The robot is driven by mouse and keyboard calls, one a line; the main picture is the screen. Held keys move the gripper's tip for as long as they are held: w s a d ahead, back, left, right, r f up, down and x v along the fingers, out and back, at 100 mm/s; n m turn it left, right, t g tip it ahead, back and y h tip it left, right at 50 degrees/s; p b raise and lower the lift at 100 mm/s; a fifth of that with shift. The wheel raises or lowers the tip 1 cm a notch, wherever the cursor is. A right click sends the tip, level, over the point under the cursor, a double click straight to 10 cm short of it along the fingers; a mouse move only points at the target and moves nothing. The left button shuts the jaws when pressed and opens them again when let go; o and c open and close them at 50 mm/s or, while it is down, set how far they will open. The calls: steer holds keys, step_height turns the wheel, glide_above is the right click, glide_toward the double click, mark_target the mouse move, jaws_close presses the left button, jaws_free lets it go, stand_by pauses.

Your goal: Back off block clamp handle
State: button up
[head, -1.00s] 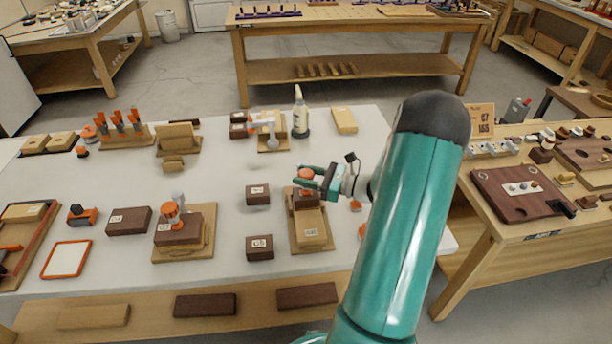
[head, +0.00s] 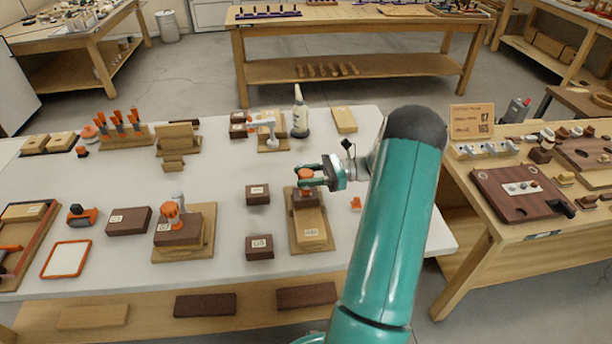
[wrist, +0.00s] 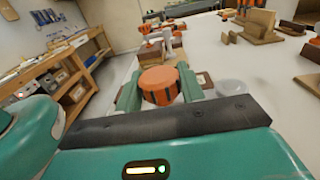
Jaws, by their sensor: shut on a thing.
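My gripper (head: 314,179) reaches in from the right over the white bench. It is shut on the orange clamp handle (head: 304,173), a round knob with dark grooves. The wrist view shows the handle (wrist: 158,86) between my two green fingers (wrist: 159,92). Below it, a dark brown block (head: 304,198) sits on a light wooden fixture board (head: 314,231) with a pale label near its front. The clamp's lower parts are mostly hidden by the handle and my gripper.
A second clamp with an orange knob (head: 172,210) stands on a block to the left. Dark blocks (head: 258,195) (head: 259,247) lie just left of the fixture. A white bottle (head: 300,114) and another clamp fixture (head: 268,132) stand behind.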

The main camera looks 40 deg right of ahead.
steer(key=o, duration=1)
steer(key=shift+c, duration=0.2)
steer(key=v, duration=1.3)
steer(key=shift+s+d, duration=0.25)
steer(key=shift+d, duration=0.05)
